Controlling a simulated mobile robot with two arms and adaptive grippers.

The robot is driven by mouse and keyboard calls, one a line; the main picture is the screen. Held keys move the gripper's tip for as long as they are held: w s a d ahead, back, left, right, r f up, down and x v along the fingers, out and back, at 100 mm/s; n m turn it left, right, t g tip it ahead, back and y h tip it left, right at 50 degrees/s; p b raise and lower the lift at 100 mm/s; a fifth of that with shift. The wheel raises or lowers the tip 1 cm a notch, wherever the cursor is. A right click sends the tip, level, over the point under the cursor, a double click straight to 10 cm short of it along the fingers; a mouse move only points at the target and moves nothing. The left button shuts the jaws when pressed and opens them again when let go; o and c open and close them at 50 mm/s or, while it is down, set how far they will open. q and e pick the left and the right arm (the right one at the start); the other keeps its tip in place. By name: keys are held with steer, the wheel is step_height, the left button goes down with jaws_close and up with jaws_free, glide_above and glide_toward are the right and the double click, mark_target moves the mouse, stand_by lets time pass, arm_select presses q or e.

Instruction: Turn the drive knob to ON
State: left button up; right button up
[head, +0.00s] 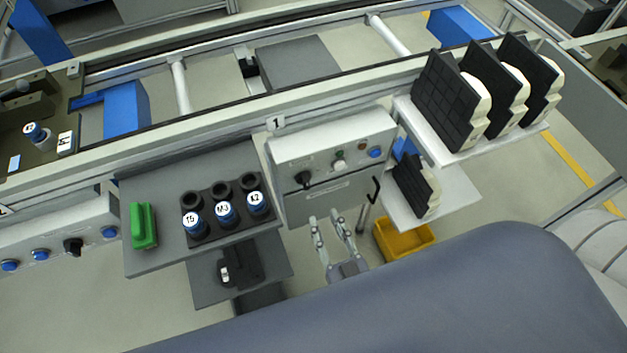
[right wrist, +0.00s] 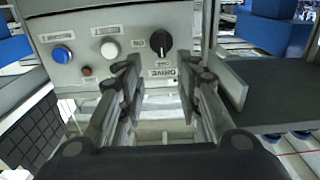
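The drive knob (head: 303,178) is a black rotary knob on the front of the light grey control box (head: 350,146) in the head view. In the right wrist view the knob (right wrist: 159,41) is upside down, with a DRIVE label on one side and an ON label beside it. My right gripper (head: 325,218) is open and empty, below the box in the head view. In the right wrist view its two fingers (right wrist: 165,78) are spread, with the knob beyond them and apart from them. My left gripper is not in view.
The box also bears a white button (right wrist: 110,50), a blue button (right wrist: 61,55) and a small orange lamp (right wrist: 87,71). A black hook-shaped handle (head: 374,190) is at its right. A grey shelf with a black holder (head: 225,208) is left; a yellow bin (head: 405,240) is lower right.

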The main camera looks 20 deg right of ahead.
mark_target(307, 186)
steer(key=w, duration=0.5)
steer(key=w+p, duration=0.1)
steer(key=w, duration=0.2)
steer(key=shift+w+a, duration=0.25)
steer(key=shift+w, duration=0.85)
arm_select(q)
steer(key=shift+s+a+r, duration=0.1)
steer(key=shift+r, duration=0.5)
arm_select(e)
steer(key=shift+c, duration=0.6)
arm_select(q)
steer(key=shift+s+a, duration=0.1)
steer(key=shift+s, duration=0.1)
arm_select(e)
jaws_close()
